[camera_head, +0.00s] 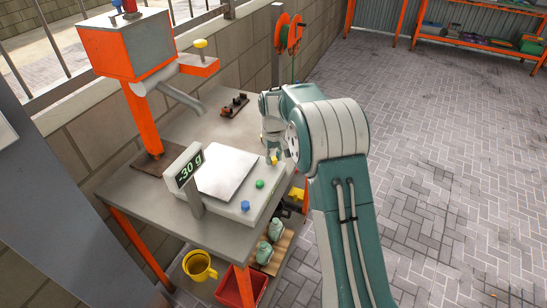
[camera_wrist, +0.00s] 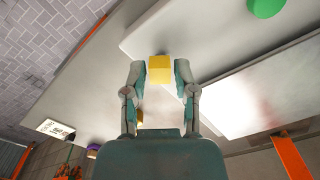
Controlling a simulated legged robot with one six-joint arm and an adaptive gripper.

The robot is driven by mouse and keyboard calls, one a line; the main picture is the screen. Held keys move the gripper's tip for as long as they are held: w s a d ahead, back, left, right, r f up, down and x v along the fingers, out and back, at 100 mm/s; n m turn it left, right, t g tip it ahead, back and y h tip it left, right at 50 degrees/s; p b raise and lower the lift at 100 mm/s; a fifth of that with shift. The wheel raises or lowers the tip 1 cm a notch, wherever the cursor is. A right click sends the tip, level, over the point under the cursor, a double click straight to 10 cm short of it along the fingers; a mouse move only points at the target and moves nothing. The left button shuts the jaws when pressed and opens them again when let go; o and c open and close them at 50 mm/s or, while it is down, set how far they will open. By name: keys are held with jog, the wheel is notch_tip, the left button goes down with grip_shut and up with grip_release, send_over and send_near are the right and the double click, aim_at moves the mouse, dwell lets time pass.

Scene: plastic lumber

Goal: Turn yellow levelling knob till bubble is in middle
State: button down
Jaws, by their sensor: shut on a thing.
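The grey scale (camera_head: 222,180) stands on the workbench, and its display (camera_head: 189,168) reads -30 g. The yellow levelling knob (camera_head: 274,160) is at the scale's right edge, partly hidden by my gripper in the head view. In the wrist view the yellow knob (camera_wrist: 160,68) looks like a small block at the scale's edge. My gripper (camera_wrist: 159,72) has one finger on each side of the knob and is shut on it. I cannot make out the bubble in either view.
A green knob (camera_head: 260,184) and a blue knob (camera_head: 245,206) sit along the same scale edge. An orange hopper (camera_head: 122,47) with a grey spout stands behind the scale. A dark rack (camera_head: 234,105) lies on the bench (camera_head: 142,197). The paved floor at right is open.

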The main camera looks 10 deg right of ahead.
aim_at(273, 158)
jog(key=shift+c, duration=2)
grip_release()
jog(key=shift+w, duration=0.15)
jog(key=shift+r, duration=0.1)
notch_tip(273, 158, up, 12)
jog(key=shift+a, duration=0.1)
